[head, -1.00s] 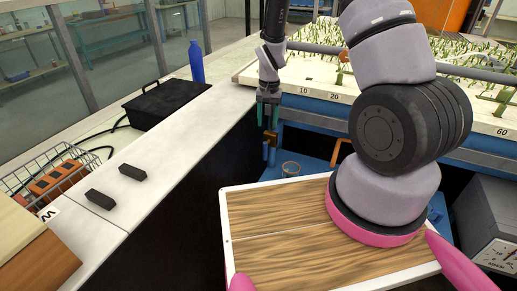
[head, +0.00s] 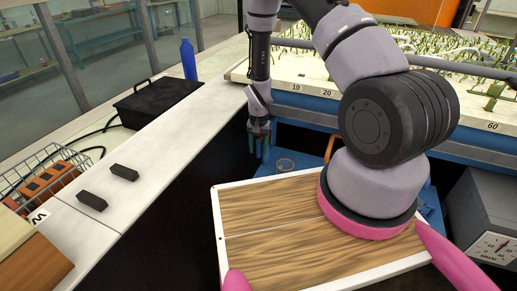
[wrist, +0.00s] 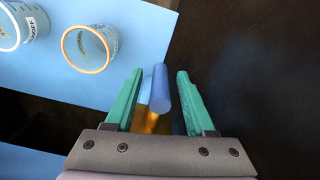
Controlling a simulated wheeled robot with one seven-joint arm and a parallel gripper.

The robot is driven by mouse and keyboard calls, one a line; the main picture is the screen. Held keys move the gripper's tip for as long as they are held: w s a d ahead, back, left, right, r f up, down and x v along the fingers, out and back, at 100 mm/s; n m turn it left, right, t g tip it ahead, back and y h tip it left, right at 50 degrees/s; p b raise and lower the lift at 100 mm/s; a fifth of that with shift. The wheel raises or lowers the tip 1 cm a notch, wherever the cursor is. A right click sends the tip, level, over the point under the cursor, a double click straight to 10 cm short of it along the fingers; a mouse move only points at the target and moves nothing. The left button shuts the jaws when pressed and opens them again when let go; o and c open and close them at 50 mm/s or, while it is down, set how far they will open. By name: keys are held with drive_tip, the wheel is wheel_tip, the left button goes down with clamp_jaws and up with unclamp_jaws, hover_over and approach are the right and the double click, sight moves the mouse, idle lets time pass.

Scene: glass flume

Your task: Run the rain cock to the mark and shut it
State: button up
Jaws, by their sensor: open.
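My gripper (wrist: 160,74) is open, its two teal fingers pointing away from the wrist camera. In the wrist view a blue lever (wrist: 160,92) lies between the fingers, with a gap to the right one; how near the left one is, I cannot tell. Brass (wrist: 152,122) shows below the lever, and I take the two as the rain cock. In the head view my gripper (head: 259,140) hangs in front of the cock and mostly hides it. A clear orange-rimmed cup (wrist: 90,48) stands on the blue surface, also visible in the head view (head: 285,165). The cup's mark is unreadable here.
A second labelled cup (wrist: 22,26) stands at the wrist view's upper left. The planted flume bed (head: 400,85) lies behind the cock. A white counter (head: 150,150) with a black box (head: 160,102) and a blue bottle (head: 188,58) runs along the left. A grey dial scale (head: 490,235) stands right.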

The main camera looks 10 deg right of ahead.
clamp_jaws()
idle(1.5)
